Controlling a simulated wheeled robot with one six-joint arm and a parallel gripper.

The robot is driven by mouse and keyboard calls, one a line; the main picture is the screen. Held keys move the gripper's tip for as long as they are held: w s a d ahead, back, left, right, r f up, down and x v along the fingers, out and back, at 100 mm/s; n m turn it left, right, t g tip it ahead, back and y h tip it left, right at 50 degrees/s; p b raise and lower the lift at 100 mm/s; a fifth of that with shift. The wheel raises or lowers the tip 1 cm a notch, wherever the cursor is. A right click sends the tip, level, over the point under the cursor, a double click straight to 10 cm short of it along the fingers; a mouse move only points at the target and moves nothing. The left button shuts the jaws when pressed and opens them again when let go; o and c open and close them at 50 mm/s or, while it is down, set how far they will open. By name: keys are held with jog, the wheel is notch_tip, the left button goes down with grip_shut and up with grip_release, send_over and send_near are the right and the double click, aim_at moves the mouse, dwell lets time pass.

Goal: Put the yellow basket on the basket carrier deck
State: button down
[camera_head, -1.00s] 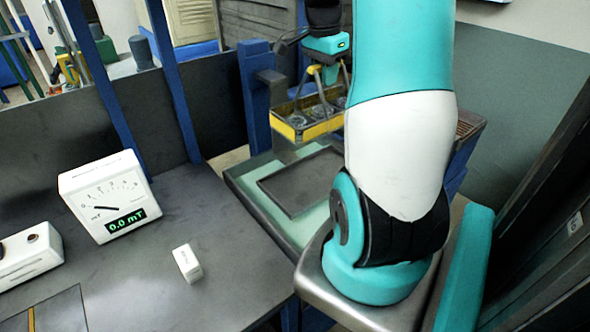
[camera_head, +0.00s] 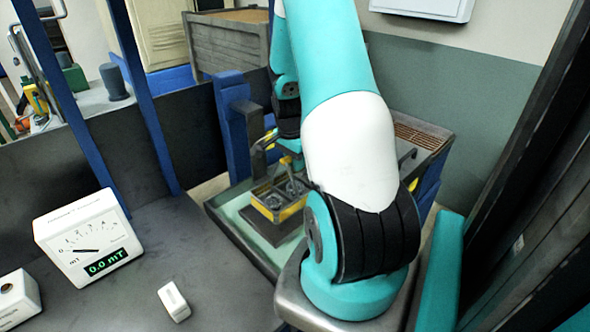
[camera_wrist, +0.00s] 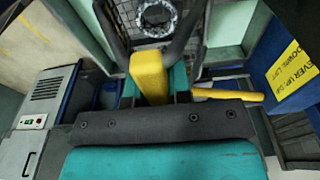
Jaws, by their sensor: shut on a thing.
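The yellow basket (camera_head: 290,212) is low over the dark plate (camera_head: 268,236) on the pale green carrier deck (camera_head: 238,207) in the head view. It looks about level, with round metal parts inside; I cannot tell whether its bottom touches the plate. My gripper (camera_head: 287,160) is above the basket, shut on its yellow handle. In the wrist view the yellow handle (camera_wrist: 149,75) sits between the jaws, with the wire mesh basket and a metal ring (camera_wrist: 157,16) beyond. My arm hides the right part of the deck.
A blue post (camera_head: 233,125) stands close behind the deck's left side. The dark bench at left holds a meter (camera_head: 88,240) reading 0.0 mT and a small white block (camera_head: 173,301). A brown grate (camera_head: 422,135) lies at right behind my arm.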

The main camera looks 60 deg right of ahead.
jog(key=shift+f+p, duration=0.4)
jog(key=shift+f, duration=1.45)
jog(key=shift+f, duration=0.15)
jog(key=c, duration=1.1)
grip_release()
jog(key=shift+o, duration=0.2)
